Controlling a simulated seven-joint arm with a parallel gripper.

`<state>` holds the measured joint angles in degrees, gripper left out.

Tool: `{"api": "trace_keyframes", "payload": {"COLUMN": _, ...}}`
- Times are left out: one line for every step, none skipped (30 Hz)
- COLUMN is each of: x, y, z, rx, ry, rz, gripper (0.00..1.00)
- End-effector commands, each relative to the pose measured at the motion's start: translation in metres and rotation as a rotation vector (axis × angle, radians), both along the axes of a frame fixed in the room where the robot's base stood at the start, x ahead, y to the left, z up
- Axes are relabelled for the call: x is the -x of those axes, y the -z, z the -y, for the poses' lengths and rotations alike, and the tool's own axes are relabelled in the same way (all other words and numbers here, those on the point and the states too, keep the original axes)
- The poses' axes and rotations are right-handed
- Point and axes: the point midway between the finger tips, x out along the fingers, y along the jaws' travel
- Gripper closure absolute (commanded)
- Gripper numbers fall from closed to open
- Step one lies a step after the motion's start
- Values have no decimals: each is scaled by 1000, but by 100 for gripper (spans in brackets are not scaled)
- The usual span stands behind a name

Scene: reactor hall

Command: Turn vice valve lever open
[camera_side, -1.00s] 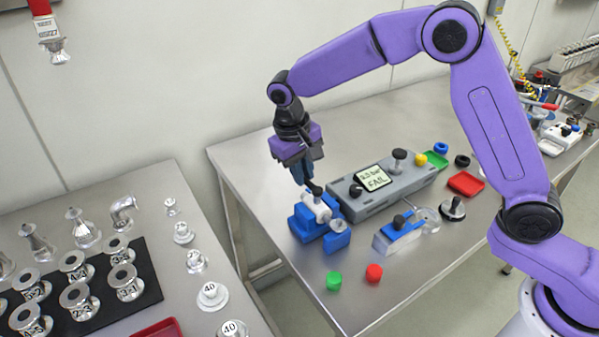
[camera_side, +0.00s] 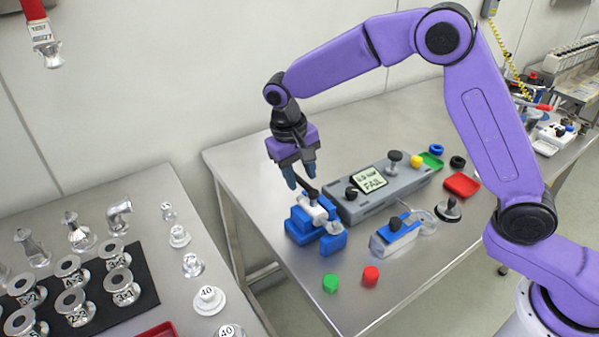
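The blue vice (camera_side: 301,226) stands near the left edge of the grey metal table and holds a white valve (camera_side: 314,211). The valve's black lever (camera_side: 309,191) sticks up from its top, tilted toward my gripper. My gripper (camera_side: 299,178) is just above the vice, pointing down, with its two blue-grey fingers spread apart. The upper end of the lever is at the gap between the fingertips. I cannot tell whether a finger touches it.
A grey test box (camera_side: 352,210) with a display reading FAIL stands close behind the vice. A blue and white device (camera_side: 393,236) is to the right. A green cap (camera_side: 330,283) and a red cap (camera_side: 370,276) lie in front. A side table (camera_side: 172,290) with metal fittings is at left.

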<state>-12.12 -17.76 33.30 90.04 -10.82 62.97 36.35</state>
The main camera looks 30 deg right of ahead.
Motion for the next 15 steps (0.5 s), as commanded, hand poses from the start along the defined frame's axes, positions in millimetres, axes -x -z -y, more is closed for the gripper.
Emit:
{"api": "trace_keyframes", "payload": {"x": 0, "y": 0, "z": 0, "rx": 0, "ry": -1, "rz": 0, "gripper": 59}}
{"api": "trace_keyframes", "payload": {"x": 0, "y": 0, "z": 0, "rx": 0, "ry": -1, "rz": 1, "gripper": 59}}
{"api": "trace_keyframes", "payload": {"x": 0, "y": 0, "z": 0, "rx": 0, "ry": -1, "rz": 1, "gripper": 59}}
{"api": "trace_keyframes", "payload": {"x": 0, "y": -1, "z": 0, "rx": 0, "ry": -1, "rz": 1, "gripper": 59}}
{"api": "trace_keyframes", "payload": {"x": 0, "y": -2, "z": -1, "rx": 0, "ry": -2, "rz": 1, "gripper": 59}}
{"api": "trace_keyframes", "payload": {"x": 0, "y": -4, "z": -1, "rx": 0, "ry": -2, "rz": 2, "gripper": 59}}
{"api": "trace_keyframes", "payload": {"x": 0, "y": -6, "z": -2, "rx": -1, "ry": -2, "rz": 2, "gripper": 59}}
{"api": "trace_keyframes", "payload": {"x": -1, "y": -9, "z": -2, "rx": -1, "ry": -3, "rz": 3, "gripper": 59}}
{"api": "trace_keyframes", "payload": {"x": -1, "y": -14, "z": -4, "rx": -2, "ry": -3, "rz": 4, "gripper": 59}}
{"api": "trace_keyframes", "payload": {"x": -1, "y": -18, "z": -5, "rx": -2, "ry": -3, "rz": 4, "gripper": 59}}
{"api": "trace_keyframes", "payload": {"x": -1, "y": -23, "z": -6, "rx": -3, "ry": -4, "rz": 4, "gripper": 59}}
{"api": "trace_keyframes", "payload": {"x": -1, "y": -31, "z": -7, "rx": -3, "ry": -4, "rz": 4, "gripper": 59}}
{"api": "trace_keyframes", "payload": {"x": -1, "y": -37, "z": -9, "rx": -4, "ry": -4, "rz": 5, "gripper": 59}}
{"api": "trace_keyframes", "payload": {"x": -1, "y": -43, "z": -10, "rx": -4, "ry": -3, "rz": 6, "gripper": 59}}
{"api": "trace_keyframes", "payload": {"x": -1, "y": -51, "z": -11, "rx": -4, "ry": -2, "rz": 6, "gripper": 59}}
